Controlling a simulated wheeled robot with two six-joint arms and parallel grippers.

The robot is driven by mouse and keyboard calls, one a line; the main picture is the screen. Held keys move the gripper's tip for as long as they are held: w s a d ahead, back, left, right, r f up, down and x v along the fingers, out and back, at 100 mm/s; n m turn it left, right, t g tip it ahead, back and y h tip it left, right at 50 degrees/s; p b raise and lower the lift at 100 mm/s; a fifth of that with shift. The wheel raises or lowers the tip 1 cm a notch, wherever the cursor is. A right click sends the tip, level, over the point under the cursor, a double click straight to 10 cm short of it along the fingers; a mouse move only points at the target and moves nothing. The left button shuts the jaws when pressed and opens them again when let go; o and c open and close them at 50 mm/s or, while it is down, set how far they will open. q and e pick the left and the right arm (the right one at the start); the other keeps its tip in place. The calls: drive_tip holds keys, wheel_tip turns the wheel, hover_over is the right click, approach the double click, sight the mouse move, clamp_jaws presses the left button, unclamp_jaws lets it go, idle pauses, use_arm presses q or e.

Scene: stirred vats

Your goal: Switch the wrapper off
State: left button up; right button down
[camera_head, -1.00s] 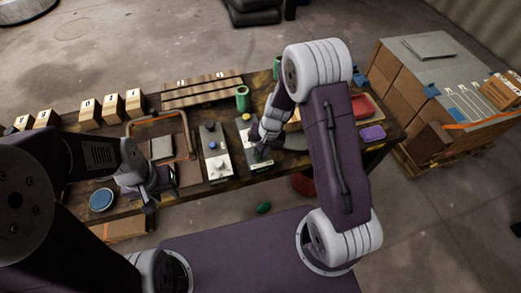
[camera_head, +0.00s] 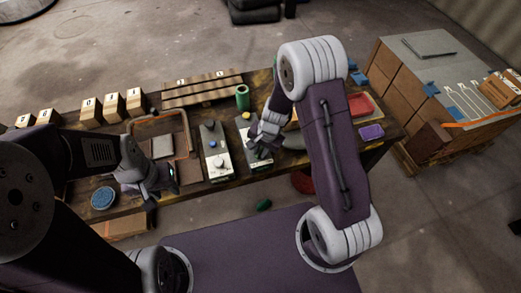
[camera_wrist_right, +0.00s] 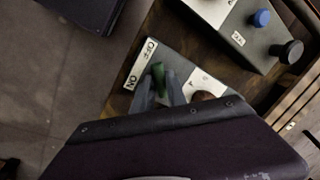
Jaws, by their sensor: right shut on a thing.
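A dark control box with white label plates (camera_wrist_right: 144,65) fills the middle of the right wrist view; a plate reads ON and OFF. The gripper hides part of the box. My left gripper (camera_head: 163,188) hangs over the table's left part; its jaw gap is unclear.
A second control box (camera_head: 215,152) with a blue knob (camera_wrist_right: 262,18) and a black knob (camera_wrist_right: 291,51) stands just left. A green cylinder (camera_head: 242,97) stands behind. A red tray (camera_head: 361,106) and purple block (camera_head: 371,132) lie to the right. Numbered boxes (camera_head: 113,107) stand back left.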

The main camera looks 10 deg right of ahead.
drive_tip(key=c, duration=1.4)
unclamp_jaws()
drive_tip(key=shift+o, duration=0.2)
wheel_tip(320, 180, up, 9)
drive_tip(key=s+d+p, duration=0.1)
drive_tip(key=p, duration=0.2)
drive_tip(key=shift+d, duration=0.15)
drive_tip(key=shift+s, duration=0.1)
